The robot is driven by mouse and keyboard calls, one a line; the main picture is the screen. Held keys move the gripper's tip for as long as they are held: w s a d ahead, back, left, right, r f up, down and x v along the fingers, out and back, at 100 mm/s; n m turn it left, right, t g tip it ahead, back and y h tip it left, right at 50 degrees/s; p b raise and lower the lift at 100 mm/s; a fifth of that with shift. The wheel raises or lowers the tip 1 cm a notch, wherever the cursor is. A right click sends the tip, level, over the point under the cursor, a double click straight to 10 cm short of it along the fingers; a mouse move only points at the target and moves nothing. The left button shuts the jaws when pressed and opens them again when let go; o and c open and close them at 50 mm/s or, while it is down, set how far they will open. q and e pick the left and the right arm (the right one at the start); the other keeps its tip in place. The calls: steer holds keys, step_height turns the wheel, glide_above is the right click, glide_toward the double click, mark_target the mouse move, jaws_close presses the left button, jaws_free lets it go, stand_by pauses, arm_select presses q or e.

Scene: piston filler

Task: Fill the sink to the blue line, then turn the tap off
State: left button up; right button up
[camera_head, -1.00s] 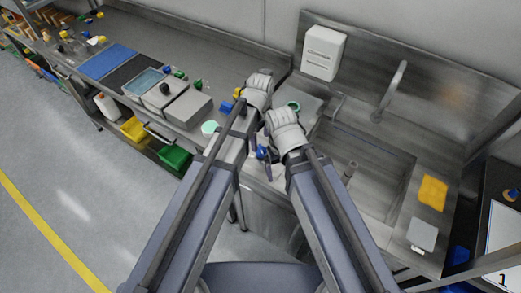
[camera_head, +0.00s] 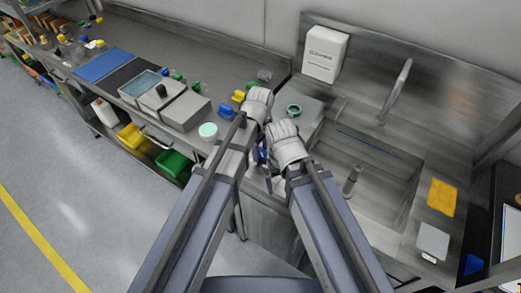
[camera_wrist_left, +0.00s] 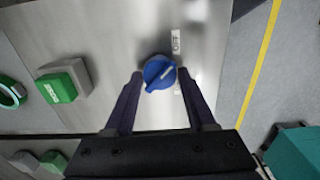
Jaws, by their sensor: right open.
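The sink (camera_head: 385,200) is at the right of the head view, with a blue line (camera_head: 370,145) on its far inner wall. I make out no water in it. The tap spout (camera_head: 397,88) stands behind it, and no stream shows. In the left wrist view a blue knob (camera_wrist_left: 160,73) with a white mark sits beside an "OFF" label (camera_wrist_left: 176,41). My left gripper (camera_wrist_left: 160,76) is open, its fingers either side of the knob with narrow gaps. My right gripper (camera_head: 270,172) is open by the counter front; its fingers are partly hidden.
A green block (camera_wrist_left: 62,86) and a green ring (camera_wrist_left: 10,93) are near the knob. An upright pipe (camera_head: 351,180) stands in the sink. A yellow cloth (camera_head: 442,197) lies on its right rim. Grey boxes (camera_head: 186,111) stand on the left counter.

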arm_select(q)
jaws_close()
steer(key=shift+m, duration=0.3)
steer(key=m, duration=0.3)
steer(key=shift+m, duration=0.4)
steer(key=m, duration=0.9)
steer(key=shift+d, duration=0.15)
steer(key=m, duration=0.4)
steer(key=shift+m, duration=0.4)
